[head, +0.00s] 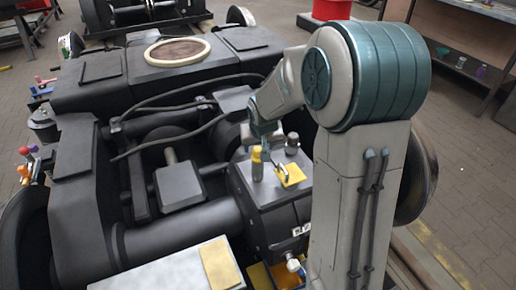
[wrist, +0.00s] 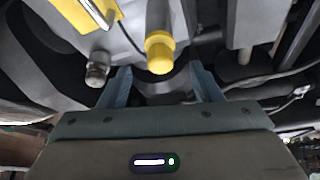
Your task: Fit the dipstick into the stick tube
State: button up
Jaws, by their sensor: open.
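A yellow-topped cylinder (head: 257,168) stands upright on the dark gearbox housing (head: 275,212). I cannot tell whether it is the dipstick's head, the stick tube, or one seated in the other. In the wrist view its yellow end (wrist: 160,54) lies between and just beyond my fingertips, with no clear contact. My gripper (head: 263,146) is open above the housing, close to this cylinder; its two fingers (wrist: 160,76) are spread apart in the wrist view. No separate loose dipstick can be made out.
A dark-capped fitting (head: 292,143) stands right of the cylinder; a metal fitting (wrist: 97,68) shows in the wrist view. Black hoses (head: 180,108) cross the bogie frame. A grey surface (head: 165,275) is in front.

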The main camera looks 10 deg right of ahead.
jog(key=p+v, duration=0.1)
jog(key=v, duration=0.7)
